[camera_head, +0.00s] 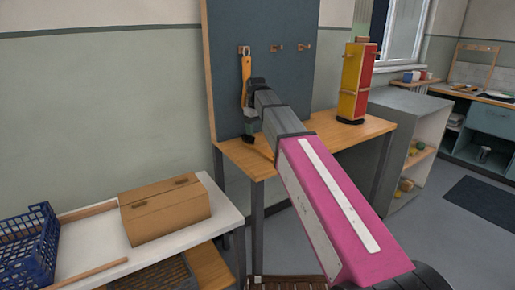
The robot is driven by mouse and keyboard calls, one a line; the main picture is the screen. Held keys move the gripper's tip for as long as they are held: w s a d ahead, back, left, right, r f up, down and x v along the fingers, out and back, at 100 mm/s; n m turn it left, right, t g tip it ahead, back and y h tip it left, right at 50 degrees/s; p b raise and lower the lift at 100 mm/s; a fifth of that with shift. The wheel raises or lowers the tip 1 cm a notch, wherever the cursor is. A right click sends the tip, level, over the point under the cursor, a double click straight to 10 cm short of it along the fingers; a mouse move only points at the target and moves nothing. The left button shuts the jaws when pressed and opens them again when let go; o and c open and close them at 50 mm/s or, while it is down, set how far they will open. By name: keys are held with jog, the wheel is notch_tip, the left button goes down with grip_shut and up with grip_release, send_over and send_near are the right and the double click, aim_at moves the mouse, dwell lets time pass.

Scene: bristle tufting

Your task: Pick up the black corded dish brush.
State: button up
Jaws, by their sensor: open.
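A brush-like tool with an orange handle (246,72) hangs upright from the left hook on the dark board. Below it, partly behind my arm, a dark piece with a grey-green part (250,128) shows just above the bench top; I cannot tell whether it belongs to the same tool. No black corded dish brush can be made out for certain. My gripper (256,84) is open, small and dark, just right of the orange handle. My arm hides its fingers in part, and I cannot tell whether they touch the handle.
The upright board (222,45) has two bare hooks (277,48) to the right. A red and yellow tower (357,80) stands on the wooden bench (240,154). A white table (105,228) at lower left holds a brown box (165,212) and a blue crate (28,248). A grey shelf (405,100) stands right.

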aim_at(257, 147)
jog(key=f, duration=0.8)
jog(key=shift+d+f, duration=0.25)
jog(key=c, duration=1)
